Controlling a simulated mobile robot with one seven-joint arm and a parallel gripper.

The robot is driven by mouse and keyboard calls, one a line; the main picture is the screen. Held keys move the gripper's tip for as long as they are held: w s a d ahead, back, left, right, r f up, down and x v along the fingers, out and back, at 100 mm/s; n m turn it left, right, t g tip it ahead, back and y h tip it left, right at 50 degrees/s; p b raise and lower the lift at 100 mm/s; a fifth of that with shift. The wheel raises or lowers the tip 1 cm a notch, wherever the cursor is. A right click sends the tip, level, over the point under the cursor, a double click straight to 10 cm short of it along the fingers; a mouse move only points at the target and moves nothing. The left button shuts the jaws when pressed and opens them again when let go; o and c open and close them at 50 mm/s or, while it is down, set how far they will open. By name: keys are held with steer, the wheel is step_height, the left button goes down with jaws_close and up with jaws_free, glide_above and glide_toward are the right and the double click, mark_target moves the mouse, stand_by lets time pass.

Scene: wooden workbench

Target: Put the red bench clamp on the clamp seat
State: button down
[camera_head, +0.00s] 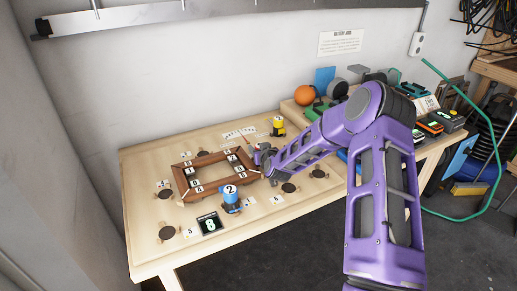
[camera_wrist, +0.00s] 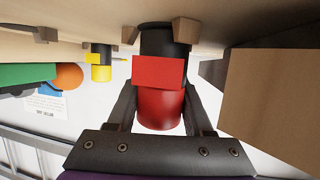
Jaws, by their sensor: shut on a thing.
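The red bench clamp (camera_wrist: 158,110) is between my gripper's fingers in the wrist view (camera_wrist: 159,95). It has a red body and a red block, with a black part beyond towards the bench. My gripper shows in the head view (camera_head: 264,160) at the right side of the wooden frame (camera_head: 184,186); the red clamp cannot be made out there. Dark round seats lie on the bench, including a left one (camera_head: 165,194), a front-left one (camera_head: 167,232) and two on the right (camera_head: 288,188) (camera_head: 319,174). I cannot tell which is the red clamp's, or whether the clamp touches the bench.
A blue clamp marked 2 (camera_head: 231,203) stands at the frame's front, and a yellow clamp (camera_head: 278,127) stands behind it. An orange ball (camera_head: 305,95) and tools crowd the back right. A wooden part (camera_wrist: 275,90) is close right in the wrist view.

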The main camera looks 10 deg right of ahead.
steer(key=shift+f, duration=0.1)
steer(key=shift+c, duration=1.5)
jaws_free()
steer(key=shift+s+r, duration=0.15)
steer(key=shift+r, duration=0.05)
steer(key=v, duration=1.1)
steer(key=shift+s+r, duration=0.1)
steer(key=shift+s, duration=0.25)
